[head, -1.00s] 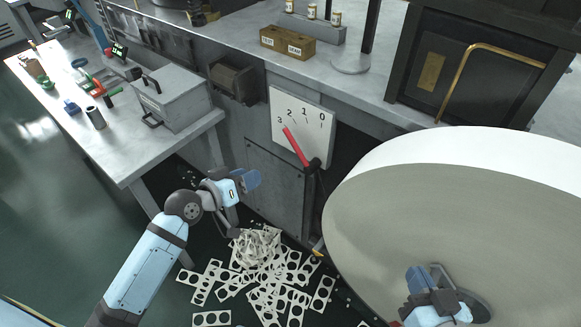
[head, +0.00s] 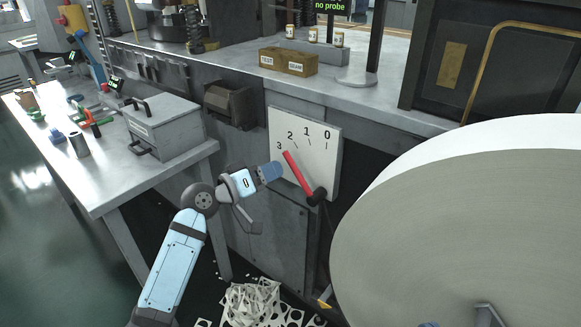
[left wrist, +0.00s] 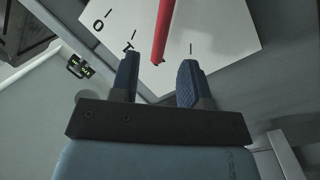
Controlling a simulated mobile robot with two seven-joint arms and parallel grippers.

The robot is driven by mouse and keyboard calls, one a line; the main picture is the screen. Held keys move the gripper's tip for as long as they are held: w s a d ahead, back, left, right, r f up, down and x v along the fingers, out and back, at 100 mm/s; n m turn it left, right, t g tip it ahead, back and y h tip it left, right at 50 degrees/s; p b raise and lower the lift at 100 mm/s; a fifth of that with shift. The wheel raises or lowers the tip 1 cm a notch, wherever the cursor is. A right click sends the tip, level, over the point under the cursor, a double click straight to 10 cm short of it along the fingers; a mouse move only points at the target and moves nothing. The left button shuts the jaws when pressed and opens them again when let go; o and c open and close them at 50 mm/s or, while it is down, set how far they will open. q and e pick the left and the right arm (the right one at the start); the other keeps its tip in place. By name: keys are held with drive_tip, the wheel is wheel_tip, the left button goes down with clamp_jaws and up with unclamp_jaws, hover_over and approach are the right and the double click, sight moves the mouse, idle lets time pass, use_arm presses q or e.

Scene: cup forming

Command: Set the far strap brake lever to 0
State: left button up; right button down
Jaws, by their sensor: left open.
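The brake lever (head: 299,173) is a red bar on a dark pivot in front of a white scale plate (head: 331,165) marked 3, 2, 1, 0. It leans up and left, its tip pointing at about 3. My left gripper (head: 271,172) is open, just left of the lever's upper part. In the left wrist view the red lever (left wrist: 163,30) shows between the open fingers (left wrist: 158,68), with gaps on both sides; I cannot tell whether it is within their reach. Of my right gripper only a blue sliver (head: 428,324) shows at the bottom edge.
A large pale roll (head: 450,230) fills the right side, close to the plate. A grey case (head: 163,128) stands on the left bench. Cardboard boxes (head: 288,62) sit on the counter above. Punched scrap (head: 252,300) lies on the floor below.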

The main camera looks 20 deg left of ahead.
sight(290, 163)
use_arm(q)
drive_tip(key=b+x, duration=0.1)
drive_tip(key=x, duration=0.5)
drive_tip(key=shift+w+d, duration=0.1)
drive_tip(key=shift+d, duration=0.05)
clamp_jaws()
